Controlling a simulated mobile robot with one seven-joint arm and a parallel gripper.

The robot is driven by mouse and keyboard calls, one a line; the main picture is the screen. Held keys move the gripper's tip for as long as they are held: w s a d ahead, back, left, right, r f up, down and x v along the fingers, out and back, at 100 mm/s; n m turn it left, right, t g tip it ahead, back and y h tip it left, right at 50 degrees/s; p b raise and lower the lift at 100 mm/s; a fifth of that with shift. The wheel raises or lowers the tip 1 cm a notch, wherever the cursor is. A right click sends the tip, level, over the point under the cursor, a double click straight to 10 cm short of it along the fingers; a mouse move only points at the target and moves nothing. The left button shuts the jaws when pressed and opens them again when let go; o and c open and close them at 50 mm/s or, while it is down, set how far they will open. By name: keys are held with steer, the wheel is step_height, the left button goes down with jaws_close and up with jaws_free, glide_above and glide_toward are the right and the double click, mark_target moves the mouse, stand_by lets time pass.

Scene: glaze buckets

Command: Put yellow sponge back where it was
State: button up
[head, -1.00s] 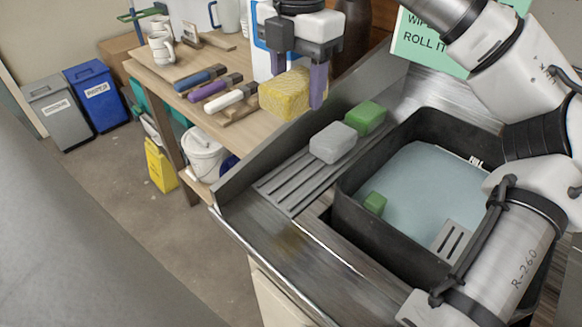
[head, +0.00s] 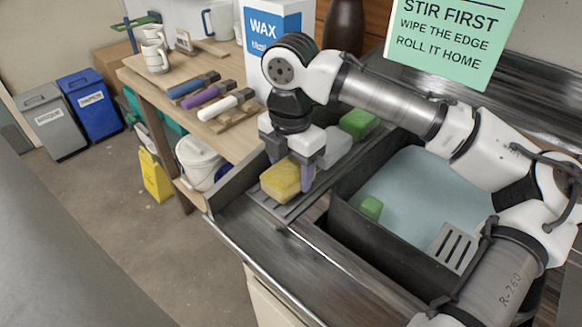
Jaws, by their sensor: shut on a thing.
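The yellow sponge (head: 281,181) is in my gripper (head: 290,174), at the near end of the grey ribbed drainboard (head: 272,209) beside the sink. My gripper points down, and its purple fingers are shut on the sponge. The sponge is at or just above the ribs; I cannot tell whether it touches them. Behind it on the drainboard are a grey sponge (head: 335,147), partly hidden by my gripper, and a green sponge (head: 359,124).
A raised metal edge (head: 232,180) runs along the left. The wooden table (head: 150,82) holds mugs and several coloured-handled tools.

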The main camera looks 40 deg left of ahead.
mark_target(291, 168)
steer(key=o, duration=0.7)
steer(key=shift+f, duration=0.1)
step_height(291, 168, up, 12)
steer(key=shift+r, duration=0.15)
stand_by(0.7)
